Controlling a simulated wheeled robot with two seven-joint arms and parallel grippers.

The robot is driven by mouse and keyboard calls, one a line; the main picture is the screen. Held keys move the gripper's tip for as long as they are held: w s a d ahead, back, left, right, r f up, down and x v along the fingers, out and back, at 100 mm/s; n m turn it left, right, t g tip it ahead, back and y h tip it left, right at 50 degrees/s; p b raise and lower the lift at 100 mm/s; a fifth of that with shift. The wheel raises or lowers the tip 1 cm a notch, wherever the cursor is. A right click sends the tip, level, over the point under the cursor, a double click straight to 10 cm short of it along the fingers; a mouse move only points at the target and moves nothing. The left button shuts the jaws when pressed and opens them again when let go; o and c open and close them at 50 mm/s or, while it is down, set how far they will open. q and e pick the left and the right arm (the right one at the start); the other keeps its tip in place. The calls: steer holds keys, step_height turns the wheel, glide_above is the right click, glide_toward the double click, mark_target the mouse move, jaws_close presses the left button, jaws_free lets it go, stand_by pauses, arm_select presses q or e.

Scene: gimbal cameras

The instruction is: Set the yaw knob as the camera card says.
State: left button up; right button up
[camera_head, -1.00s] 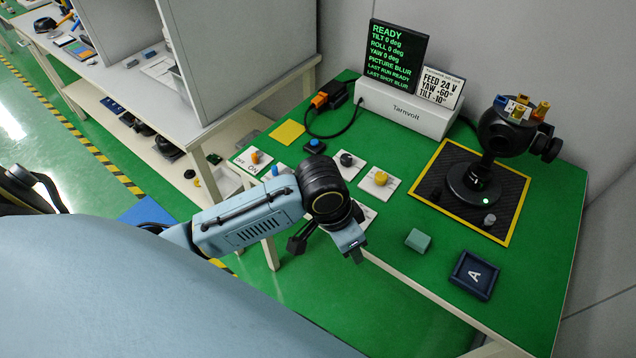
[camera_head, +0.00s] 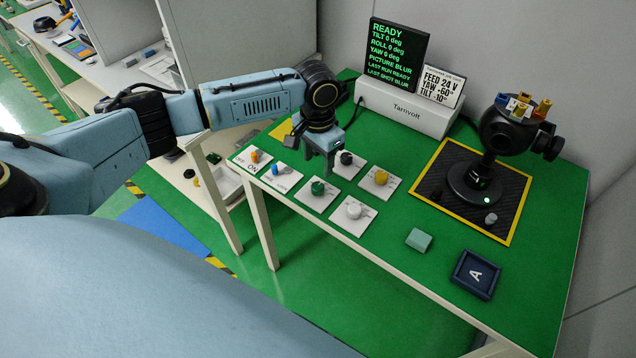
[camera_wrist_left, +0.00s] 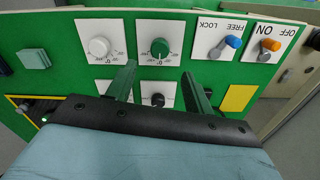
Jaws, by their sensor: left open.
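The card (camera_head: 440,87) on the white Tarnvolt box (camera_head: 402,110) reads FEED 24 V, YAW 60° and TILT 10°; the signs are hard to read. The screen (camera_head: 397,52) shows YAW 0 deg. Green (camera_head: 318,188), white (camera_head: 354,210), black (camera_head: 346,159) and yellow (camera_head: 381,178) knobs sit on white plates; I cannot read which is yaw. My left gripper (camera_head: 329,168) is open and empty above the plates, near the green and black knobs. In the left wrist view the green knob (camera_wrist_left: 160,47) lies just beyond the fingertips (camera_wrist_left: 159,82). My right gripper is out of view.
An orange switch (camera_head: 257,156) and a blue lever (camera_head: 281,169) stand left of the knobs. The gimbal camera (camera_head: 505,130) stands on a yellow-edged mat (camera_head: 436,201) at right. A teal block (camera_head: 418,239) and a dark tray marked A (camera_head: 475,273) lie in front.

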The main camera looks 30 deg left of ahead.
mark_target(318, 186)
arm_select(q)
step_height(318, 186, down, 9)
steer(key=shift+r+b, duration=0.2)
steer(key=shift+b, duration=0.45)
steer(key=c, duration=1)
